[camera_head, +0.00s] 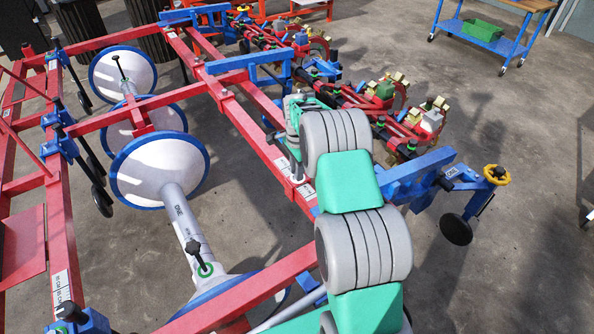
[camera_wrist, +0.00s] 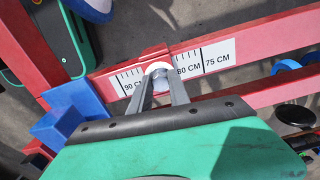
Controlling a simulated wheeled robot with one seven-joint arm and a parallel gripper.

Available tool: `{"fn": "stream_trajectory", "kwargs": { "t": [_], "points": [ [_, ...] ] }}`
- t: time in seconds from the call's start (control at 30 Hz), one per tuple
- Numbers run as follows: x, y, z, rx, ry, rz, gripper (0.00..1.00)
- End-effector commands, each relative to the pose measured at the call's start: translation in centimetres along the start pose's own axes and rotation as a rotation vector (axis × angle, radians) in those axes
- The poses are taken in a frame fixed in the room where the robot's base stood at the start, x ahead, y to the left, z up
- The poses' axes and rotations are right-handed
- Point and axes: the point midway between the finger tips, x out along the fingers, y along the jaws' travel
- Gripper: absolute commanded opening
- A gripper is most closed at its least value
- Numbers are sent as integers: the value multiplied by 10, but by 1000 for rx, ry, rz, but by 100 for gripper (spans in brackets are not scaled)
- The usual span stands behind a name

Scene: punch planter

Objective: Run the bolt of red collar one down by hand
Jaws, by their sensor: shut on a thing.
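In the wrist view, my gripper (camera_wrist: 161,80) reaches over a red rail with its two grey fingers. They are shut on a pale round bolt head (camera_wrist: 157,67) that shows between and just beyond their tips. A red collar (camera_wrist: 153,52) sits on the rail at the bolt, between the 90 CM and 80 CM marks of a white scale (camera_wrist: 205,58). The fingers hide much of the bolt and the collar's near side. In the head view, my wrist hangs over the red rail (camera_head: 245,120), and the fingertips and bolt cannot be made out.
A blue bracket (camera_wrist: 68,113) stands close left of my gripper in the wrist view. In the head view, white discs with blue rims (camera_head: 160,170) stand left, and a blue toolbar bracket (camera_head: 415,175) lies right of my arm. A blue cart (camera_head: 490,30) is far right.

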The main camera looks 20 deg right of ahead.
Motion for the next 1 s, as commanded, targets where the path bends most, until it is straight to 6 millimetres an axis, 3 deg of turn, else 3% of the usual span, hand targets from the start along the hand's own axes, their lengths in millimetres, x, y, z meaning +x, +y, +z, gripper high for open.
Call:
{"fn": "stream_trajectory", "kwargs": {
  "t": [0.3, 0.33, 0.6, 0.87, 1.0],
  "points": [
    [0, 0, 0, 4, 1, -1, 0],
    [0, 0, 0, 4, 1, -1, 23],
    [0, 0, 0, 2, 0, 0, 44],
    [-3, 0, 0, 2, 1, -1, 44],
    [-24, -1, 0, 2, 2, -4, 44]
  ]
}}
